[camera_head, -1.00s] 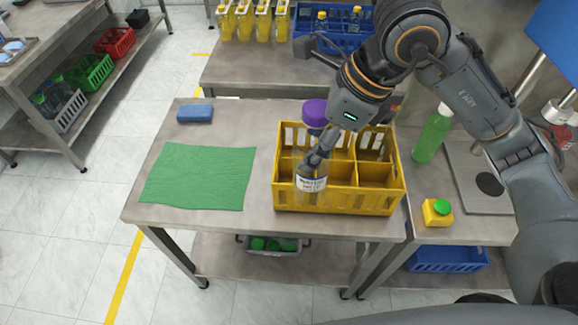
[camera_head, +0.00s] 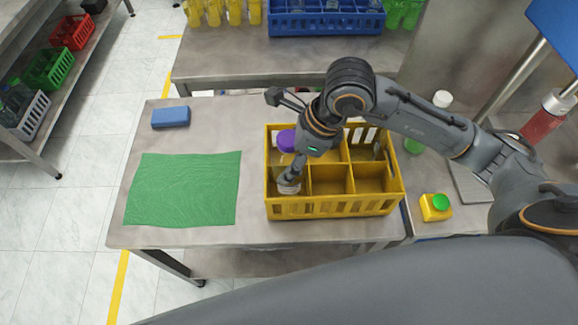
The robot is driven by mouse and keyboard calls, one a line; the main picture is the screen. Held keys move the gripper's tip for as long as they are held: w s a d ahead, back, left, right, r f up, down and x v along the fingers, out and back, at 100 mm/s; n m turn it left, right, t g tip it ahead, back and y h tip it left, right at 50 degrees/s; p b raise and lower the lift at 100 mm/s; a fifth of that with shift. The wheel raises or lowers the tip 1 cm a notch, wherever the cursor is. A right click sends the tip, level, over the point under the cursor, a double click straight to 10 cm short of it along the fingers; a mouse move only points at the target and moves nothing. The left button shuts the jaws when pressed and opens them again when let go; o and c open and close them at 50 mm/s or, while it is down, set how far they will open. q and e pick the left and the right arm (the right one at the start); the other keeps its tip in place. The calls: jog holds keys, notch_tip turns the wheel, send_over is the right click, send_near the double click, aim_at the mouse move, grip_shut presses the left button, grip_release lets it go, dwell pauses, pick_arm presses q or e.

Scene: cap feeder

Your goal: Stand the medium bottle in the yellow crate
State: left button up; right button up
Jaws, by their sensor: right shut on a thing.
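The yellow crate (camera_head: 335,207) stands on the steel table and is split into several compartments. I take this for the medium bottle. It looks about upright at the crate's front left compartment. Its bottom is hidden behind the front wall, so I cannot tell whether it touches the crate floor. My left gripper is not in view.
A green cloth (camera_head: 183,189) and a blue block (camera_head: 171,117) lie left of the crate. A blue crate (camera_head: 325,22) stands on the rear table. My grey arm covers the front edge.

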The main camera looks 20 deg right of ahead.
notch_tip(320, 180, down, 4)
jog(key=shift+r+p, duration=0.1)
jog(key=shift+p, duration=0.25)
jog(key=shift+f, duration=0.8)
jog(key=o, duration=1)
jog(key=shift+r, duration=0.1)
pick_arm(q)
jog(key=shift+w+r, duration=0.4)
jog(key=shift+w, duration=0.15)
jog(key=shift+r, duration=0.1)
pick_arm(e)
jog(key=shift+r, duration=0.1)
